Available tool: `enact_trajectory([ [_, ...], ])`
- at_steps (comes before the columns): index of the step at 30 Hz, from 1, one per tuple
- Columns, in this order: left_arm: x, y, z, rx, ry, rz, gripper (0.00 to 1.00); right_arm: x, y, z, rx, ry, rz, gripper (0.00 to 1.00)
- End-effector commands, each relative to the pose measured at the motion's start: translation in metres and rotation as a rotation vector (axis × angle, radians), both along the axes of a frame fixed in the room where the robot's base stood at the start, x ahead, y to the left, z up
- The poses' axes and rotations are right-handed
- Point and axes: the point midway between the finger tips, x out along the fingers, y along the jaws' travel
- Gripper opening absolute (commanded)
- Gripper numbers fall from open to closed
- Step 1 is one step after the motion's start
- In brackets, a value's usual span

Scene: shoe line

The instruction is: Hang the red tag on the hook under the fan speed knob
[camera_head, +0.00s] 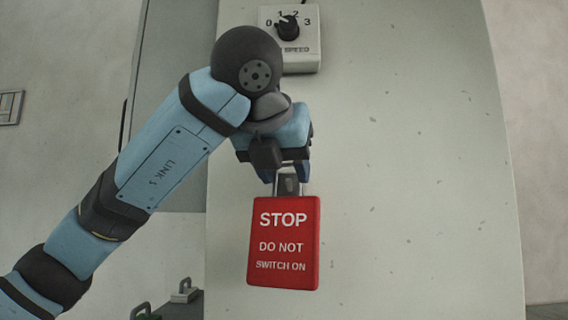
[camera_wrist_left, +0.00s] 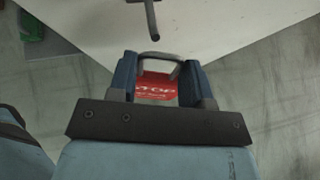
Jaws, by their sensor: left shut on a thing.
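The red tag (camera_head: 283,243) reads STOP, DO NOT SWITCH ON and hangs upright below my left gripper (camera_head: 287,176). My left gripper is shut on the tag's grey top piece. In the left wrist view the red tag (camera_wrist_left: 158,87) and its grey loop lie between the fingers of my left gripper (camera_wrist_left: 158,76). A dark rod, apparently the hook (camera_wrist_left: 152,20), sticks out from the pale panel just beyond the loop, apart from it. The fan speed knob (camera_head: 288,27) is black, on a pale box above my wrist. My arm hides the hook in the head view.
The pale panel (camera_head: 420,170) is broad and clear to the right of the tag. The green item also shows in the left wrist view (camera_wrist_left: 31,27).

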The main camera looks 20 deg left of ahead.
Motion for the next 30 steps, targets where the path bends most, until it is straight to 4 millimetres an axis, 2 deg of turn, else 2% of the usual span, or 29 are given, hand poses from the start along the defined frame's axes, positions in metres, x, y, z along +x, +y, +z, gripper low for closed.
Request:
enact_trajectory([
  [30,0.056,0.016,-0.009,0.001,0.001,0.0,0.21,-0.001,0.0,-0.002,0.004,0.012,-0.001,0.43],
])
